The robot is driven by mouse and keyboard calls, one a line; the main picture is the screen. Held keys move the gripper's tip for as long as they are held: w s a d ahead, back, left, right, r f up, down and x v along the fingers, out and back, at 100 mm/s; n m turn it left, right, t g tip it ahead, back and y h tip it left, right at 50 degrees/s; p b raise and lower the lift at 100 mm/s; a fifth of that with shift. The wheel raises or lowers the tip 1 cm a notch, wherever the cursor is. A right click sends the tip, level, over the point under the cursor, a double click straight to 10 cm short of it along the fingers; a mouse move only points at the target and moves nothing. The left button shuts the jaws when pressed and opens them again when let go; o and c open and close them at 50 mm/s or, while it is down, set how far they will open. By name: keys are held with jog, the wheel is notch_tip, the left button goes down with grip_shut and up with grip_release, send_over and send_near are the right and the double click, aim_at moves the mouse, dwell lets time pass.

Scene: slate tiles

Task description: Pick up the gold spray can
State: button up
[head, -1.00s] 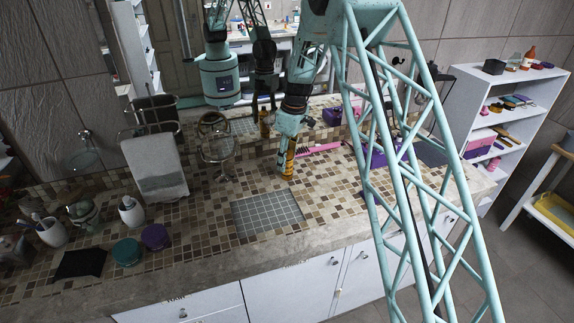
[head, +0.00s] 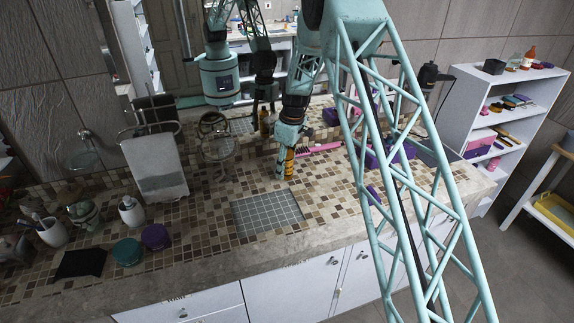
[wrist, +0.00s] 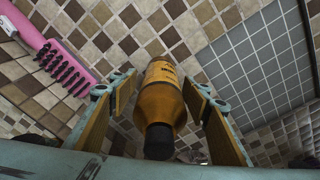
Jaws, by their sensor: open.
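The gold spray can (head: 286,163) stands on the mosaic-tiled counter, behind the grey tile mat. In the wrist view the can (wrist: 160,92) is a gold-orange cylinder with a dark cap toward the camera. It lies between the two fingers of my gripper (wrist: 157,100), with a visible gap on each side. My gripper (head: 284,150) is open around the upper part of the can in the head view. Its fingers hide part of the can there, and I cannot see contact.
The grey mat (head: 268,212) is in front. A round mirror (head: 214,150) stands left. Purple items sit to the right, partly behind my arm.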

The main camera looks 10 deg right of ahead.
jog(key=shift+c, duration=0.5)
jog(key=c, duration=1)
jog(key=shift+r, duration=0.2)
jog(key=shift+r, duration=1.65)
jog(key=shift+s, duration=1.05)
jog(key=s, duration=0.4)
jog(key=s+r+b, duration=0.1)
jog(key=s, duration=0.9)
jog(key=shift+r, duration=0.15)
